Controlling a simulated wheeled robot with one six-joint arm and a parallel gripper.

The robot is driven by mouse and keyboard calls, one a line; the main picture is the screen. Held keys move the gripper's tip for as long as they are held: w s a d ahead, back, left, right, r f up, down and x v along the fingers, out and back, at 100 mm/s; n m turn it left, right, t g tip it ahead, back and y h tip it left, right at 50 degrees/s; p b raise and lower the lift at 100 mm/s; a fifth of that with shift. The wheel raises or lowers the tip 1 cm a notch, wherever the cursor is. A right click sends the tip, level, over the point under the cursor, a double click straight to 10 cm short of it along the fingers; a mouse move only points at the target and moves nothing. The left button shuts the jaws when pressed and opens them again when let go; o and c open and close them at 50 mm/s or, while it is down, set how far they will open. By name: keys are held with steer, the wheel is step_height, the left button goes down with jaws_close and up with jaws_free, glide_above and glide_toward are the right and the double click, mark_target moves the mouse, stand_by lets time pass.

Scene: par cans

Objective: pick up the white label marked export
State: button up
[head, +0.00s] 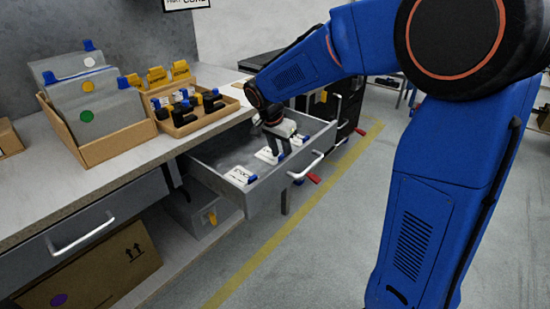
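Several white labels with blue ends lie in the open grey drawer. The near label (239,176) has dark print too small to read surely. A middle label (266,156) lies just left of my gripper. Another label (299,139) is partly seen to the right. I cannot tell which one is marked export. My gripper (281,151) points down into the drawer among the middle and far labels. Its dark fingertips are small and partly merge with the labels. I cannot tell whether they are apart or hold anything.
The drawer (264,199) sticks out from under the bench (120,172), with its handle in front. On the bench stand a cardboard holder (107,145) with grey folders and a wooden tray (203,122) of black-and-blue items. A closed drawer (80,230) is at left.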

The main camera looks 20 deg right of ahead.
jaws_close()
step_height(320, 180, up, 10)
stand_by(0.7)
